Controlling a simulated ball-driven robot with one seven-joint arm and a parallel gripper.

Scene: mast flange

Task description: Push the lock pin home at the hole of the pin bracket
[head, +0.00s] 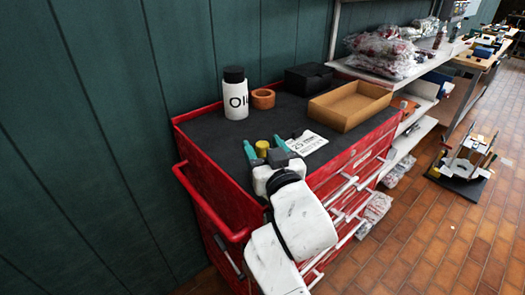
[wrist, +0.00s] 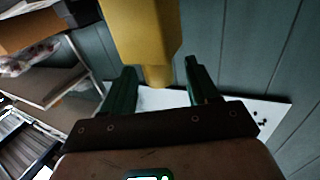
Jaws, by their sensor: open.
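My gripper (head: 265,146) is open over the near part of the red cart's dark top, its two green fingers apart. A small yellow piece (head: 262,149) shows between the fingers in the head view. In the wrist view a yellow body (wrist: 140,28) with a narrower end reaches in from the top between the fingers. I cannot tell whether a finger touches it, or whether it is the lock pin or part of its bracket. I cannot make out the hole. The gripper and arm hide part of the cart top.
The red cart (head: 236,233) bears a white bottle (head: 236,101), an orange ring (head: 263,99), a black box (head: 308,79), a cardboard tray (head: 350,104) and a white card (head: 306,143). A green wall stands behind. A dark-based frame (head: 459,184) stands on the floor at right.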

